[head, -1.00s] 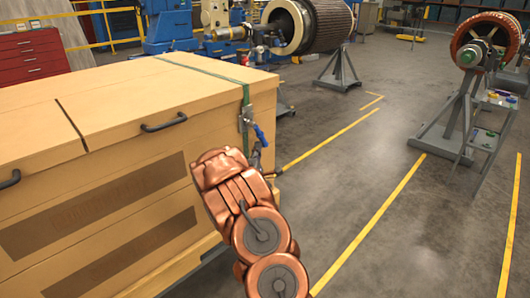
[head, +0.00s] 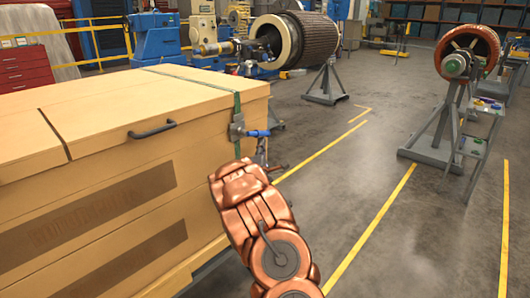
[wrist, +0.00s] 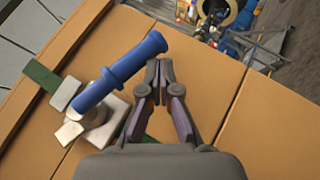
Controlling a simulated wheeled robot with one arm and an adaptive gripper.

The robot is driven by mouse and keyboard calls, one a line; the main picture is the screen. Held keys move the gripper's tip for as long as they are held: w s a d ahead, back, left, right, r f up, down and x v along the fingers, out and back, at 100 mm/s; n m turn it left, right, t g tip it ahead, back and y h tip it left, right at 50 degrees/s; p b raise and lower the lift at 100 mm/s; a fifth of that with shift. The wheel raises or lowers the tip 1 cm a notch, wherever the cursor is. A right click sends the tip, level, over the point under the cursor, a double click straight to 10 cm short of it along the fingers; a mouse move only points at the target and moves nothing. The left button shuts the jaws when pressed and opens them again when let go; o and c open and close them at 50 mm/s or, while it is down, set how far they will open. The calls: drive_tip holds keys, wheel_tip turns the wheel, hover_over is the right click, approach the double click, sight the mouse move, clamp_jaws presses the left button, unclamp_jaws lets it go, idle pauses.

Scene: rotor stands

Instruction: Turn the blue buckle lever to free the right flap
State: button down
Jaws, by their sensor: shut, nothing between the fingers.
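The blue buckle lever (head: 257,133) sits on a metal buckle (head: 237,130) at the right end of the wooden crate. It sticks out to the right, about level. The green strap (head: 237,103) runs over the right flap (head: 140,102) down to the buckle. In the wrist view the blue lever (wrist: 130,65) slants up and right from the buckle (wrist: 90,115). My gripper (wrist: 160,66) is shut and empty, its tips just right of the lever. I cannot tell whether they touch it. In the head view my copper arm largely hides the gripper.
The wooden crate (head: 200,165) fills the left, with a dark handle (head: 152,130) on its front. Rotor stands (head: 326,88) stand behind and at right (head: 440,145). The floor with yellow lines (head: 350,200) is clear right of the crate.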

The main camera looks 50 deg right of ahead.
drive_tip(key=shift+d+r+b, duration=0.4)
drive_tip(key=shift+d+r, duration=0.2)
drive_tip(key=shift+r, duration=0.15)
idle(0.3)
drive_tip(key=s+a+f+b, duration=0.1)
drive_tip(key=s+f, duration=0.3)
drive_tip(key=f, duration=0.8)
drive_tip(key=shift+s+a, duration=0.2)
drive_tip(key=shift+s, duration=0.15)
